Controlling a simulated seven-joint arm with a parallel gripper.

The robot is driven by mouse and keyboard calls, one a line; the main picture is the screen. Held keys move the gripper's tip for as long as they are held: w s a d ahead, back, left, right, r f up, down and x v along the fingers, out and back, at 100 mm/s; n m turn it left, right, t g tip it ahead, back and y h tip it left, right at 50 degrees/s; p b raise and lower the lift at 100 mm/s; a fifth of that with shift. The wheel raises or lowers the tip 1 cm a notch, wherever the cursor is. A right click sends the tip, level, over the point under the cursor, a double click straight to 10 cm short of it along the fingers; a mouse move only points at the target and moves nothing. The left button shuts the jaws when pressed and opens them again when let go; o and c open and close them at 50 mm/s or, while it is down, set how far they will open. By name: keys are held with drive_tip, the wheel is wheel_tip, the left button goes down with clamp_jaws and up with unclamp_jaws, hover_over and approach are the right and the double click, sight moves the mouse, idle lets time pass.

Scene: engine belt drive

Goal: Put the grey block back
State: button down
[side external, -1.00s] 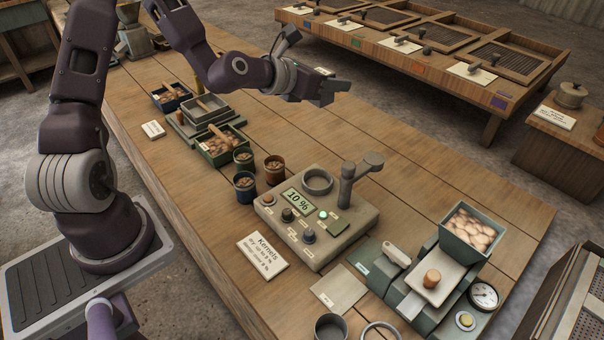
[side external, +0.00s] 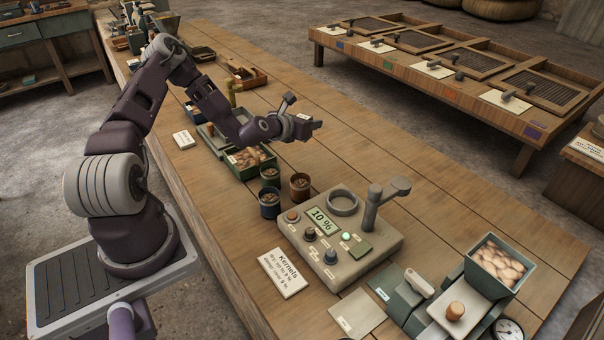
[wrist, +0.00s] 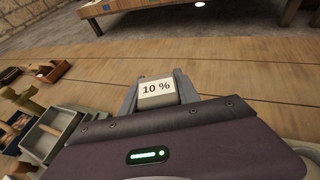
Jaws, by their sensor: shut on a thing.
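My gripper (side external: 313,123) is shut on a small grey block (wrist: 157,96), held in the air over the wooden table. In the wrist view the block sits between the two fingers, with a pale face marked "10 %" towards the camera. In the side external view the block is small and mostly hidden by the fingers. The grey-beige meter (side external: 375,252) stands on the table in front of and to the right of my gripper. Its display (side external: 320,221) also reads "10 %" and a green light on it is lit.
Several small cups, one of them brown (side external: 300,190), stand left of the meter. A green tray of kernels (side external: 250,175) lies behind them. A "Kernels" card (side external: 283,273) lies in front. A green device with a hopper (side external: 499,258) stands at right.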

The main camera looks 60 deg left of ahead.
drive_tip(key=f, duration=1)
drive_tip(key=shift+s+a+f, duration=0.1)
drive_tip(key=shift+a+f, duration=0.1)
drive_tip(key=shift+f, duration=0.15)
drive_tip(key=shift+f, duration=0.6)
drive_tip(key=c, duration=0.9)
unclamp_jaws()
